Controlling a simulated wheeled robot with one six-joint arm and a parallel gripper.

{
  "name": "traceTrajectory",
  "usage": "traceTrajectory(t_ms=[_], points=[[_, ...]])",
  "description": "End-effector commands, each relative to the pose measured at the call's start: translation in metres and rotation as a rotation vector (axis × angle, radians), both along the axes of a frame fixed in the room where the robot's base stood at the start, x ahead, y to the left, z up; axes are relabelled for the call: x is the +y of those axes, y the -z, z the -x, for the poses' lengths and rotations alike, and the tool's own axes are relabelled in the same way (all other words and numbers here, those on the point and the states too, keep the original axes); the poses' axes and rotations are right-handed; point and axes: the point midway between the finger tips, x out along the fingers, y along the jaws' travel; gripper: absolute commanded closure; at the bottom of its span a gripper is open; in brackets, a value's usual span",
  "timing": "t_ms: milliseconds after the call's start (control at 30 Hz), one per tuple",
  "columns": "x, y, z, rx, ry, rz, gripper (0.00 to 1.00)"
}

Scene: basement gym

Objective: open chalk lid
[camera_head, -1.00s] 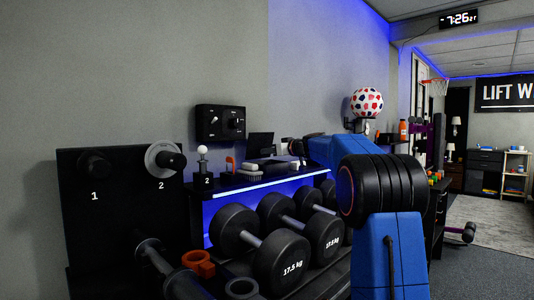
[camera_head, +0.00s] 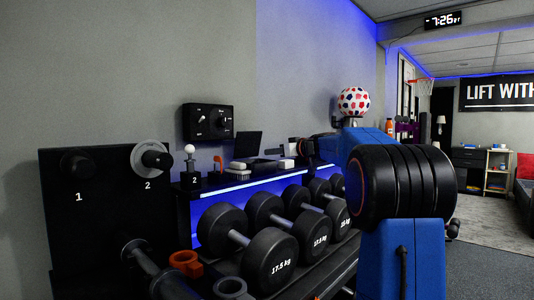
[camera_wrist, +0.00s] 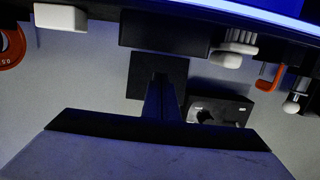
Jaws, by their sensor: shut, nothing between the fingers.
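The chalk box lid (camera_head: 247,145) is a dark flat panel, standing raised and leaning back above the shelf near the wall. It also shows in the wrist view (camera_wrist: 142,76), behind the black box (camera_wrist: 190,32). My gripper (camera_head: 277,152) is right of the lid in the head view, over the shelf; its thin dark fingers look shut and empty. In the wrist view my gripper (camera_wrist: 161,80) overlaps part of the lid; I cannot tell whether they touch. The inside of the box is hidden.
A brush (camera_head: 240,165), an orange clip (camera_head: 217,162) and a white-knobbed lever (camera_head: 190,160) stand left of the box. A white block (camera_wrist: 60,17) lies on its other side. A switch panel (camera_head: 207,122) is on the wall. Dumbbells (camera_head: 270,255) fill the rack below.

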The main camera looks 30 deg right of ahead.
Motion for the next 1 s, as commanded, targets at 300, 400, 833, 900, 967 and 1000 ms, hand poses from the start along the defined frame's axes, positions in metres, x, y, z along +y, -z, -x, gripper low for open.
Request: traceTrajectory(t_ms=[300,400,833,900,967,1000], points=[[-0.011,-0.001,0.030,-0.001,0.002,-0.001,1.00],[-0.014,-0.001,0.038,-0.001,0.001,0.000,1.00],[-0.016,0.000,0.044,0.000,0.000,0.000,1.00],[-0.016,0.000,0.044,0.000,0.000,0.000,1.00],[-0.016,0.000,0.044,0.000,0.000,0.000,1.00],[-0.016,0.000,0.044,0.000,0.000,0.000,1.00]])
